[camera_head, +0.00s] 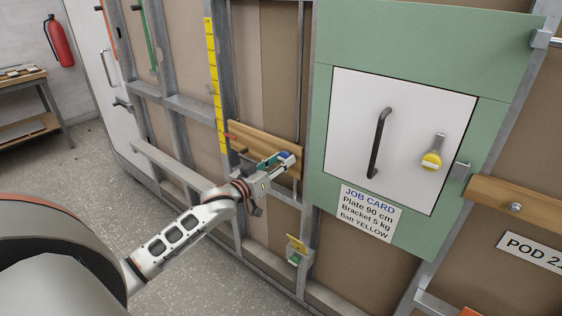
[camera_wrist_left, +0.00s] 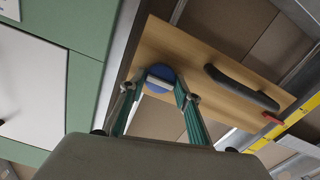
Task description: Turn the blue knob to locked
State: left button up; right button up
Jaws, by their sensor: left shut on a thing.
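The blue knob (camera_head: 284,156) sits on a wooden board (camera_head: 252,138) fixed across the metal wall frame. It also shows in the left wrist view (camera_wrist_left: 161,71), with a pale bar across its face. My left gripper (camera_head: 275,162) reaches it from the lower left. In the left wrist view its green fingers (camera_wrist_left: 158,86) stand on both sides of the knob and are shut on it. The knob's lock markings cannot be read in these views. My right gripper is not in view.
A black handle (camera_wrist_left: 241,87) and a red piece (camera_wrist_left: 272,117) are on the same board. A job card (camera_head: 367,212) hangs below.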

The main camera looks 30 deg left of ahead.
pick_arm(q)
jog(key=shift+r+m+p, duration=0.2)
jog(key=shift+m+p, duration=0.4)
jog(key=shift+p, duration=0.15)
jog(key=shift+m+p, duration=1)
jog(key=shift+m, duration=0.2)
jog(key=shift+m+p, duration=0.5)
jog(key=shift+m, duration=0.4)
jog(key=m+p, duration=0.1)
jog(key=m, duration=0.2)
jog(key=shift+f+m, duration=0.1)
jog(key=shift+m, duration=0.2)
jog(key=m, duration=0.8)
jog(key=shift+d+m+p, duration=0.1)
jog(key=shift+m+p, duration=0.3)
